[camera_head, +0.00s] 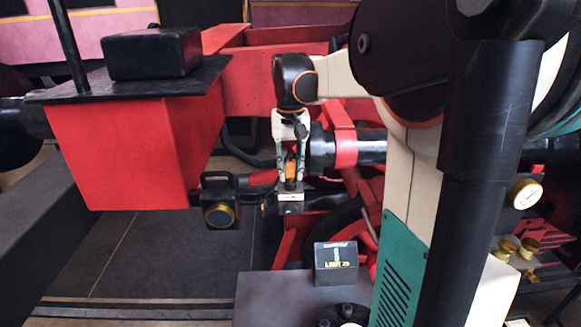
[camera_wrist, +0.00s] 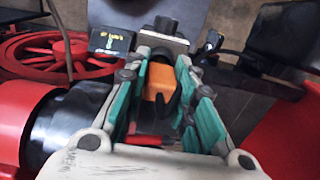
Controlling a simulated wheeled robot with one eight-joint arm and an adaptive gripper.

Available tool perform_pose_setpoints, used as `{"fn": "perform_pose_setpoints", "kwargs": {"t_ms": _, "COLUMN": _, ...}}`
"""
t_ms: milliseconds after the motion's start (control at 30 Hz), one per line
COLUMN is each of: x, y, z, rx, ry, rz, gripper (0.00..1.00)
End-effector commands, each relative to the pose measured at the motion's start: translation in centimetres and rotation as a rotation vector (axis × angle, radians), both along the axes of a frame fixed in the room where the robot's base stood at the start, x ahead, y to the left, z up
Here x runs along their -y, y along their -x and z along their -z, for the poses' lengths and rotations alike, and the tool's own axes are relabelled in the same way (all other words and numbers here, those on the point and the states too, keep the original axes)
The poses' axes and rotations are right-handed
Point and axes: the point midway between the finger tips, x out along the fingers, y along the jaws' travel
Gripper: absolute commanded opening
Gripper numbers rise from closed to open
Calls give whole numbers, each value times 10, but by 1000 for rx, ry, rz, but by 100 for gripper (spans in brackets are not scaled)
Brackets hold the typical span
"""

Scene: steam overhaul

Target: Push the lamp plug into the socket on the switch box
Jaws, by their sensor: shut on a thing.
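My gripper (camera_head: 291,178) points down in the middle of the head view and is shut on an orange piece (camera_head: 290,167), which looks like the lamp plug. In the wrist view the orange body (camera_wrist: 156,82) sits between the green-padded fingers of my gripper (camera_wrist: 162,60). A grey block (camera_head: 291,202) with a pale label is at the fingertips; I cannot tell if it is part of the plug.
A black hand lamp (camera_head: 220,212) with a brass ring is left of my gripper. A large red block (camera_head: 130,150) stands further left. Red machinery and a dark cylinder (camera_head: 372,148) lie close behind. The grey stand (camera_head: 270,290) has bare room left of the switch box.

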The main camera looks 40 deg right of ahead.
Motion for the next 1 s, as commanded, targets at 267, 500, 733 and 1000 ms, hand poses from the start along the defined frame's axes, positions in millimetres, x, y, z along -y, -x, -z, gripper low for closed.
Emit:
{"fn": "perform_pose_setpoints", "kwargs": {"t_ms": 267, "x": 0, "y": 0, "z": 4, "rx": 0, "ry": 0, "rz": 0, "gripper": 0}}
{"fn": "perform_pose_setpoints", "kwargs": {"t_ms": 500, "x": 0, "y": 0, "z": 4, "rx": 0, "ry": 0, "rz": 0, "gripper": 0}}
{"fn": "perform_pose_setpoints", "kwargs": {"t_ms": 733, "x": 0, "y": 0, "z": 8, "rx": 0, "ry": 0, "rz": 0, "gripper": 38}}
{"fn": "perform_pose_setpoints", "kwargs": {"t_ms": 1000, "x": 0, "y": 0, "z": 7, "rx": 0, "ry": 0, "rz": 0, "gripper": 48}}
